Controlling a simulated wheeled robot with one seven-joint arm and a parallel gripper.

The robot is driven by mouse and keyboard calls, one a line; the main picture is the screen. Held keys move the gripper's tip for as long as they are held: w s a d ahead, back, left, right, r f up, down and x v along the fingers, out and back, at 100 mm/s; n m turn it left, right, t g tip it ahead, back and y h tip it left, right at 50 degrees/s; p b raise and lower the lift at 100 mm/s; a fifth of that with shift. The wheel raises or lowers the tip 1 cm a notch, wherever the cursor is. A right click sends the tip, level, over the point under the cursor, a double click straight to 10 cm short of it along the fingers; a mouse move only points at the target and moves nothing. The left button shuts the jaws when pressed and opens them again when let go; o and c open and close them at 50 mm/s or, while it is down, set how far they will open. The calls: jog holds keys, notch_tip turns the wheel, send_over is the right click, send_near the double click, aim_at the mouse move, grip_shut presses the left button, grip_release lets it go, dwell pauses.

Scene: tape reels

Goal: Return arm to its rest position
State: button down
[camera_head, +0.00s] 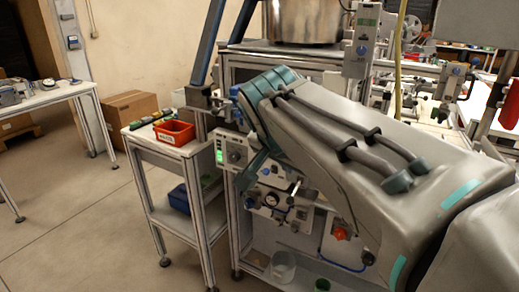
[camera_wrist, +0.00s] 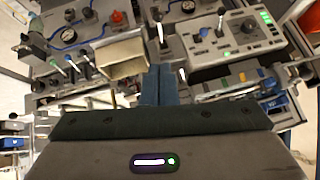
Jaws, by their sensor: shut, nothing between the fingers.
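My arm reaches from the right side of the head view across the front of a machine bench. My gripper shows in the wrist view (camera_wrist: 159,84), with its blue-grey fingers together and nothing between them. It hangs in front of control panels with gauges and small levers. In the head view the fingers are mostly hidden behind the arm links, so I cannot tell there whether they touch anything.
A side table (camera_head: 180,157) with a red bin (camera_head: 174,133) stands left of the bench. A control box with a green display (camera_head: 234,155) is close to the arm. A cardboard box (camera_head: 131,108) stands behind. The floor (camera_head: 85,225) at left is clear.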

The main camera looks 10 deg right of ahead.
jog(key=s+d+f+n+g+y+p, duration=0.1)
jog(key=s+f+n+g+y+p, duration=0.2)
jog(key=s+f+n+p, duration=0.5)
jog(key=s+f+g+p, duration=0.1)
jog(key=s, duration=0.2)
jog(key=shift+s+d+f+n, duration=0.15)
jog(key=shift+s+f+n, duration=0.1)
jog(key=shift+f+n, duration=0.15)
jog(key=shift+r, duration=0.1)
dwell(2.3)
